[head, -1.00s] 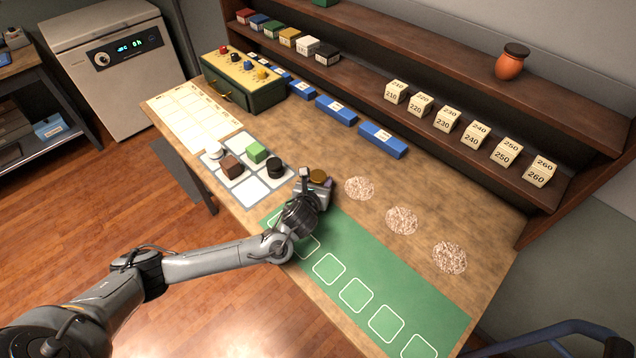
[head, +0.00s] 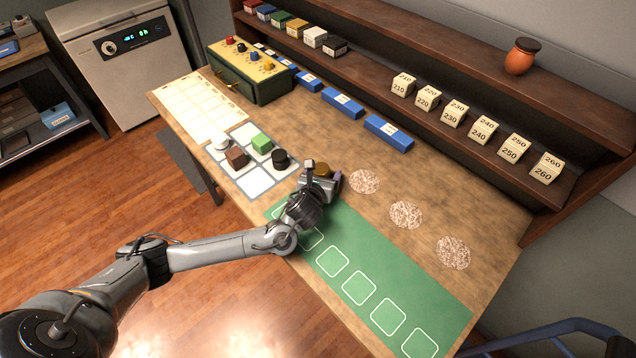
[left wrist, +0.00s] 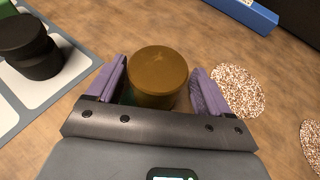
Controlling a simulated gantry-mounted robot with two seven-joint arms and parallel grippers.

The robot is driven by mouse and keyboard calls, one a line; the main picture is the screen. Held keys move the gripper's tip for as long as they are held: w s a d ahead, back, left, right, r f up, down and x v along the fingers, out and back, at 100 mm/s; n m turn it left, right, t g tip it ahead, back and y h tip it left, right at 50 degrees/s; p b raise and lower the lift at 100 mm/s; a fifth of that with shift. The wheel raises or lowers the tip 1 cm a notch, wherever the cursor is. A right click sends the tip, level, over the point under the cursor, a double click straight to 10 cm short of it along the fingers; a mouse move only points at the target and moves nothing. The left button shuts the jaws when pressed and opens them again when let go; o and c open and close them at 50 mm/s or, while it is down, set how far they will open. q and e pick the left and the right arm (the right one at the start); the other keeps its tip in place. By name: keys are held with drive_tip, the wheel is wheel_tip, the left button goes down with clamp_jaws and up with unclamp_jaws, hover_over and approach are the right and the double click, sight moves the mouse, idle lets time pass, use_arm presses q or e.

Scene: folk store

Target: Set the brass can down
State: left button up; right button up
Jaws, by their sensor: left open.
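The brass can (left wrist: 158,72) stands upright on the wooden table, between the two purple fingers of my left gripper (left wrist: 156,92) in the left wrist view. A gap shows on each side of the can, so the gripper is open around it. In the head view the can (head: 323,170) shows beside my left gripper (head: 328,180), just right of the grid mat and above the green mat. Its lower part is hidden by the gripper there. My right gripper is not in view.
A black can (head: 280,158), a green block (head: 262,143), a brown block (head: 237,157) and a white piece (head: 221,142) stand on the grid mat (head: 257,182). Speckled round patches (head: 364,182) lie to the right. A green mat (head: 350,262) runs along the front. Blue bars (head: 388,133) lie at the back.

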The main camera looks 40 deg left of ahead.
use_arm(q)
drive_tip(key=p+v, duration=0.3)
drive_tip(key=v, duration=0.7)
drive_tip(key=shift+s+d+r, duration=0.15)
drive_tip(key=shift+s, duration=0.05)
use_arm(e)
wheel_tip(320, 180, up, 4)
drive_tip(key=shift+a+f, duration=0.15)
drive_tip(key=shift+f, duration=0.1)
use_arm(q)
drive_tip(key=shift+s+d+r+p, duration=0.2)
drive_tip(key=shift+s+p, duration=0.15)
drive_tip(key=shift+s, duration=0.25)
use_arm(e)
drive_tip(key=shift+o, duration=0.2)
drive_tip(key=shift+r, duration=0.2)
